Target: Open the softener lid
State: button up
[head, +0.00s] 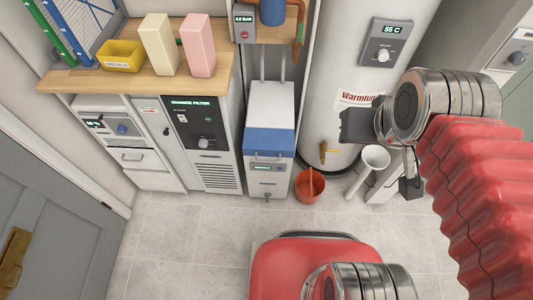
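The softener (262,183) is a narrow white cabinet in the middle of the head view, with a small green display on its front. Its blue lid (269,141) lies across the upper front, with a bar-like handle along the front edge. The lid looks shut. My gripper (352,126) is a dark block at the end of my arm, to the right of the lid and apart from it, in front of the white tank. Its fingers cannot be made out, so I cannot tell whether it is open or shut.
A tall white tank (338,70) stands right of the softener. An orange bucket (309,185) and a white funnel-shaped pipe (371,165) are on the floor nearby. Left are a filter unit (203,130) and a wooden shelf (120,85) with cartons. The tiled floor (190,240) ahead is clear.

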aim_at(279, 143)
jog(key=k, duration=1.35)
jog(key=u, duration=0.65)
jog(key=i, duration=1.9)
jog(key=z, duration=0.65)
